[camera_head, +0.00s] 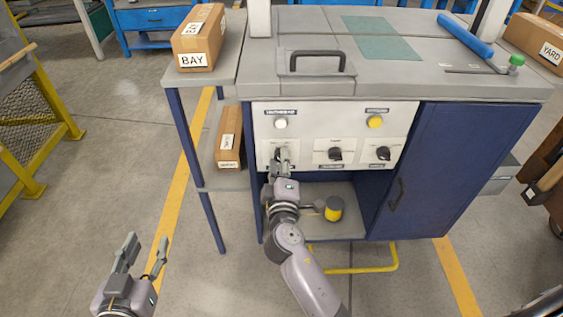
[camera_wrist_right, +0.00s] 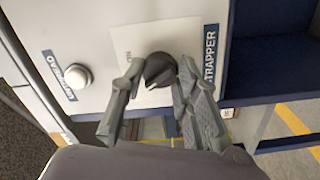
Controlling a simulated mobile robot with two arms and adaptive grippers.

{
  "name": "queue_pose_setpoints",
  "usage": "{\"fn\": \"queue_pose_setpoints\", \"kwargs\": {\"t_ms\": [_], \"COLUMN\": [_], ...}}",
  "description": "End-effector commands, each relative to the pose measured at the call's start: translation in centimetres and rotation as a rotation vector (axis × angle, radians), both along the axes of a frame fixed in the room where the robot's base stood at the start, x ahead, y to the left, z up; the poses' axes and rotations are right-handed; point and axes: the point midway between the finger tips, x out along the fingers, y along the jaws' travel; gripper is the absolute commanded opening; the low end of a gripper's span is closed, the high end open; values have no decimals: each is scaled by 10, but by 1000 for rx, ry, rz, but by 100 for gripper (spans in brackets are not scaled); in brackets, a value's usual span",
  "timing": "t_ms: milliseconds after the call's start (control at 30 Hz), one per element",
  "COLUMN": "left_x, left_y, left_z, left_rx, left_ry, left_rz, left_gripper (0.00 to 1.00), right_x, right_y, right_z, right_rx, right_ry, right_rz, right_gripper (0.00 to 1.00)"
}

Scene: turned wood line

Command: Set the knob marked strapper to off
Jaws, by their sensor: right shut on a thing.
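The strapper knob is a round black knob (camera_wrist_right: 160,70) on a white plate labelled "STRAPPER" (camera_wrist_right: 210,55) in the right wrist view. In the head view it sits at the left of the panel's lower row, mostly hidden behind my right gripper (camera_head: 281,162). My right gripper (camera_wrist_right: 152,92) is shut on the knob, with one finger on each side of it. A pale pointer mark shows on the knob; the setting it points to cannot be read. My left gripper (camera_head: 143,257) is open and empty, low at the left above the floor.
Two other black knobs, a middle one (camera_head: 335,154) and a right one (camera_head: 383,153), share the panel (camera_head: 330,112). Above are a white button (camera_head: 281,123) and a yellow button (camera_head: 375,121). A side stand holds boxes (camera_head: 198,40).

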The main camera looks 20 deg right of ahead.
Motion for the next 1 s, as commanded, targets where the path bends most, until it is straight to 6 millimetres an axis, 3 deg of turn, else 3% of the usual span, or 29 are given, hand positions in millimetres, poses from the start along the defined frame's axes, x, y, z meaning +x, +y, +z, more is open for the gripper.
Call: {"fn": "queue_pose_setpoints", "kwargs": {"t_ms": [133, 167, 433, 767, 1000], "left_x": [0, 0, 0, 0, 0], "left_y": [0, 0, 0, -1, 0], "left_z": [0, 0, 0, 0, 0], "left_rx": [0, 0, 0, -1, 0], "left_ry": [-1, -1, -1, -1, -1], "left_rz": [0, 0, 1, -2, -1], "left_gripper": [40, 40, 40, 40, 40], "right_x": [0, 0, 0, -2, -35], "right_y": [0, 0, 0, 1, 10], "right_z": [1, 1, 0, 0, -1], "right_rx": [-2, -2, 0, 1, 2], "right_ry": [-2, -2, -1, -1, 3], "right_rz": [1, 1, 1, 1, 0], "right_gripper": [1, 31, 49, 49, 49]}}
